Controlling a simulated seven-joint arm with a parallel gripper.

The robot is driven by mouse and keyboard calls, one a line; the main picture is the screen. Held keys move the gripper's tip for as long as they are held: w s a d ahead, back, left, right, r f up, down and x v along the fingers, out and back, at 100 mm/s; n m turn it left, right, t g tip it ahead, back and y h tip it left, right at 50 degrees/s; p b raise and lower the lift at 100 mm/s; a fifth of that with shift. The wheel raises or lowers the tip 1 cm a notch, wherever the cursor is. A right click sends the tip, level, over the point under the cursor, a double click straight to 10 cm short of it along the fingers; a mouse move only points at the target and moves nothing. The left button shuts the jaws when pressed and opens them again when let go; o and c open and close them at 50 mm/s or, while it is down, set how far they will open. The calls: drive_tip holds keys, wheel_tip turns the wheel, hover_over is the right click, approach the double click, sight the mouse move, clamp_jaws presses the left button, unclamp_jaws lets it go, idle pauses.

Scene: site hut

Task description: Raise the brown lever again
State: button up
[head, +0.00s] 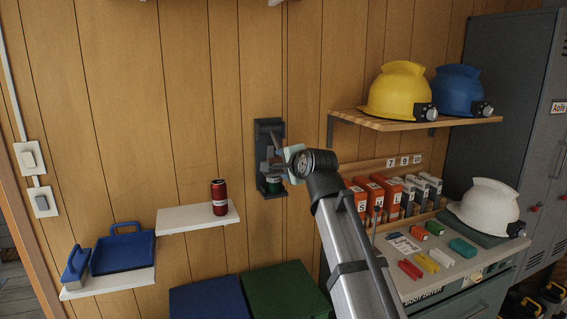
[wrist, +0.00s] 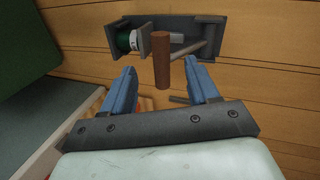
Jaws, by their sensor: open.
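A dark grey wall-mounted device (head: 268,130) hangs on the wood wall in the middle of the head view. A green and white can (head: 273,184) sits in its lower part. In the wrist view the device's frame (wrist: 190,22) and the can (wrist: 124,39) are at the top. The brown lever's round handle (wrist: 162,62) sticks out towards the wrist camera. My gripper (wrist: 164,78) is open, with one blue finger on each side of the handle and visible gaps between. In the head view my wrist hides part of the device and most of the gripper.
A red can (head: 219,197) stands on a small white shelf (head: 185,217) to the left. Below are a blue bin (head: 208,298) and a green bin (head: 285,292). To the right, a counter holds boxes and a white helmet (head: 485,207), under a helmet shelf (head: 400,121).

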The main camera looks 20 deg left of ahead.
drive_tip(key=shift+w+a+m, duration=0.1)
drive_tip(key=shift+w+m, duration=0.05)
drive_tip(key=shift+m, duration=0.55)
drive_tip(key=shift+x, duration=4.8)
drive_tip(key=c, duration=0.7)
drive_tip(key=shift+s+d+r, duration=0.15)
drive_tip(key=shift+r, duration=0.5)
drive_tip(key=shift+s+d+r, duration=0.15)
drive_tip(key=shift+r, duration=0.5)
drive_tip(key=shift+s+d+r, duration=0.2)
drive_tip(key=shift+r, duration=0.4)
drive_tip(key=shift+c, duration=0.2)
drive_tip(key=shift+r, duration=0.1)
